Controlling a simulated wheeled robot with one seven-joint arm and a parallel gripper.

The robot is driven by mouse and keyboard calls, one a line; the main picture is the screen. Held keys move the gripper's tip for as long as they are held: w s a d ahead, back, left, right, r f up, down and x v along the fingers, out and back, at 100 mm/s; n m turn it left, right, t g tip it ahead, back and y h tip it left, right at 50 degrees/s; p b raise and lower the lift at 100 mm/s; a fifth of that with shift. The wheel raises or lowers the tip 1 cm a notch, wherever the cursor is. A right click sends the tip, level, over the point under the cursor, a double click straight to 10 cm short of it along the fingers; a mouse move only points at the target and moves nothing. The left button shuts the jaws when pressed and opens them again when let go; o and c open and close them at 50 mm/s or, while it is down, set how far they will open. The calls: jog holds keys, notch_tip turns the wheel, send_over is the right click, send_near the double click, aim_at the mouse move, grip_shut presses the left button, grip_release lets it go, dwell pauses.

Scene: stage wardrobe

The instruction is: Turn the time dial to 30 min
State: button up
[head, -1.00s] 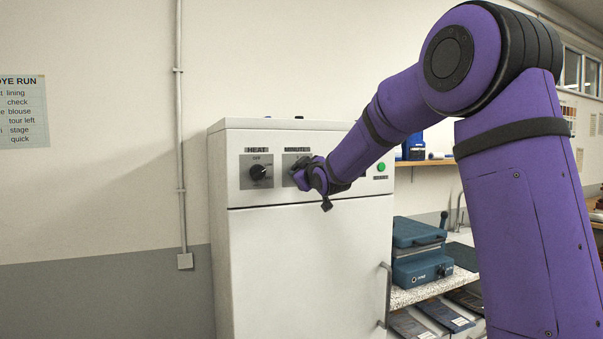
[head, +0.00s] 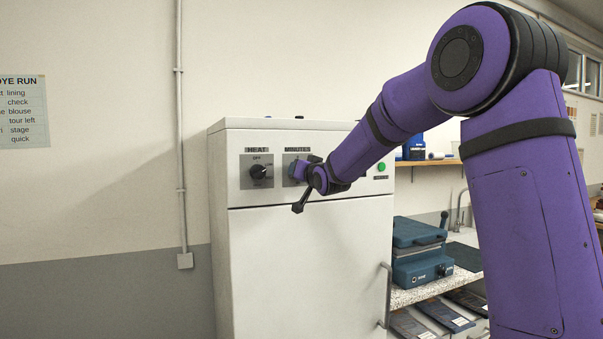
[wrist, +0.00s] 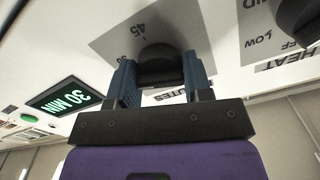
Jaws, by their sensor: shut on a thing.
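The time dial (wrist: 160,62) is a round black knob on a grey plate marked MINUTES, on the front of a white cabinet (head: 300,255). My gripper (wrist: 160,78) is shut on it, with one blue finger on each side of the knob in the wrist view. In the head view my gripper (head: 293,170) covers the knob. The plate's 45 mark shows beside the knob; other marks are partly hidden, and I cannot see the pointer clearly. A lit display (wrist: 68,98) in the wrist view reads 30 MIN in green.
The heat dial (head: 259,172) sits just left of my gripper in the head view. A green button (head: 381,167) is right of my forearm. A blue press (head: 420,255) stands on the counter at the right.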

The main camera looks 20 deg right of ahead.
jog(key=shift+f+m, duration=0.1)
jog(key=shift+m, duration=1)
jog(key=o, duration=0.9)
jog(key=shift+s, duration=0.1)
jog(key=s, duration=1)
jog(key=shift+s, duration=0.3)
